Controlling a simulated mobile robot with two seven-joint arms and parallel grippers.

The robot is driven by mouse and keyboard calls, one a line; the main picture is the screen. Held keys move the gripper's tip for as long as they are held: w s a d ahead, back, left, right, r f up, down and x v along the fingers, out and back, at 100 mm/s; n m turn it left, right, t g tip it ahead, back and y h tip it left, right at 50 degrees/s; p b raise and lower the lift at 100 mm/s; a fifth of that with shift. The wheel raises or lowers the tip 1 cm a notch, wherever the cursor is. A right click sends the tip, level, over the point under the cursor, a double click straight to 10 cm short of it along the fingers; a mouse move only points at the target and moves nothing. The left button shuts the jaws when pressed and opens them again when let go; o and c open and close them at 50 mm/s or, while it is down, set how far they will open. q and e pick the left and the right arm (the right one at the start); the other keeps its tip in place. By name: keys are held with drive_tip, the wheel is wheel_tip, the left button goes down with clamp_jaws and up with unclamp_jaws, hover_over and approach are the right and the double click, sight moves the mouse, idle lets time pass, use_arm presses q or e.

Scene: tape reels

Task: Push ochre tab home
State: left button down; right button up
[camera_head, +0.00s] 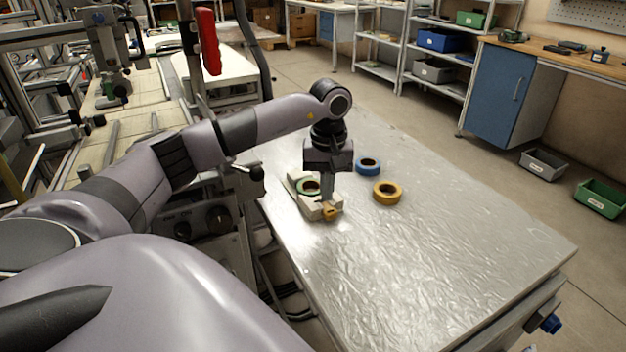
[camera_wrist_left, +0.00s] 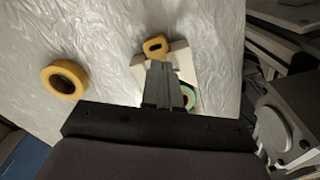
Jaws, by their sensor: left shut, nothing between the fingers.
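The ochre tab (camera_head: 329,213) sticks out at the near end of a pale holder (camera_head: 308,205) on the metal table. In the left wrist view the ochre tab (camera_wrist_left: 155,46) shows a ring-like end with a slot, at the edge of the holder (camera_wrist_left: 181,56). A green tape reel (camera_head: 308,186) sits in the holder; in the left wrist view the green reel (camera_wrist_left: 188,97) is partly covered by the fingers. My left gripper (camera_head: 326,203) is shut and empty, pointing down over the holder close to the tab. Whether it touches the tab I cannot tell. My right gripper is not in view.
A yellow tape reel (camera_head: 387,192) and a blue tape reel (camera_head: 368,166) lie loose on the table, right of the holder. The table top (camera_head: 450,250) is clear toward the front right. A control box with knobs (camera_head: 205,222) stands beside the table's left edge.

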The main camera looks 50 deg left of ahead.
use_arm(q)
wheel_tip(320, 180, up, 7)
drive_tip(key=p, duration=0.5)
drive_tip(key=shift+f, duration=0.15)
idle(0.4)
